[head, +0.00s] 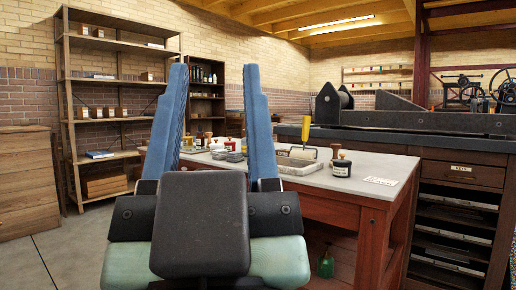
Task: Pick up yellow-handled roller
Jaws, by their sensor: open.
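The yellow-handled roller (306,130) stands on the work table with its handle pointing up. Its lower end is at a shallow pale tray (294,169); I cannot tell exactly how it rests there. My gripper (215,76) is large in the foreground, with two blue fingers spread wide apart and nothing between them. The right finger is left of the roller in the picture, and the roller looks farther away. The gripper body and right finger hide part of the table's left side.
A paper card (380,181) lies near the right edge. A dark press bed (425,122) stands behind.

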